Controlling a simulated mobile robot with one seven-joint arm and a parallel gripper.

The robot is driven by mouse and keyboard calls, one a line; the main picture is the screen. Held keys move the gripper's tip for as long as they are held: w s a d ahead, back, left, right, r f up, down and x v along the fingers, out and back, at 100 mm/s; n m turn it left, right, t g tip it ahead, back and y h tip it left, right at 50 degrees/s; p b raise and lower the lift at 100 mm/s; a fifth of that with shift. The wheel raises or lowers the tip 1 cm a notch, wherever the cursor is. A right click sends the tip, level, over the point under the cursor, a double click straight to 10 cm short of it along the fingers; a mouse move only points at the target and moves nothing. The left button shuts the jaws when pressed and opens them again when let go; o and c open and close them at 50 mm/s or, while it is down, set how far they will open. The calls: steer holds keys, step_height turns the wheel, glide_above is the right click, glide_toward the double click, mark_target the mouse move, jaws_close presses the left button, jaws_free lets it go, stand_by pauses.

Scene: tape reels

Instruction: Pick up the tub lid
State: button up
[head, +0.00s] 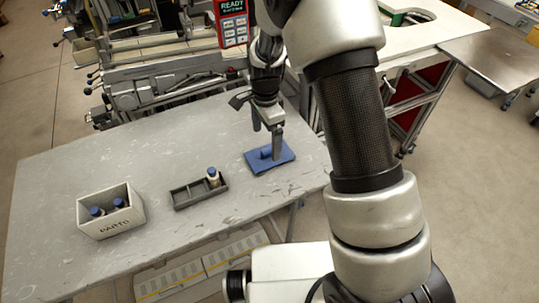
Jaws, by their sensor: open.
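The tub lid (262,165) is a flat blue square with a small raised grip on top. It lies on the grey table near the table's right end. My gripper (267,144) is directly above the lid, pointing down, with its jaws open. One finger reaches down close to the lid's raised grip. I cannot tell whether that finger touches it. Part of the lid's far side is hidden behind the finger.
Farther left is a pale box marked PARTS (112,226) holding blue-capped bottles. The grey table (90,165) is clear around them. Machinery stands behind the table.

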mark_target(269, 149)
steer(key=f, duration=0.2)
steer(key=d+f, duration=0.1)
steer(key=f, duration=0.1)
steer(key=shift+s+f, duration=0.2)
steer(key=shift+f, duration=0.4)
steer(key=c, duration=1.1)
steer(key=shift+r, duration=0.1)
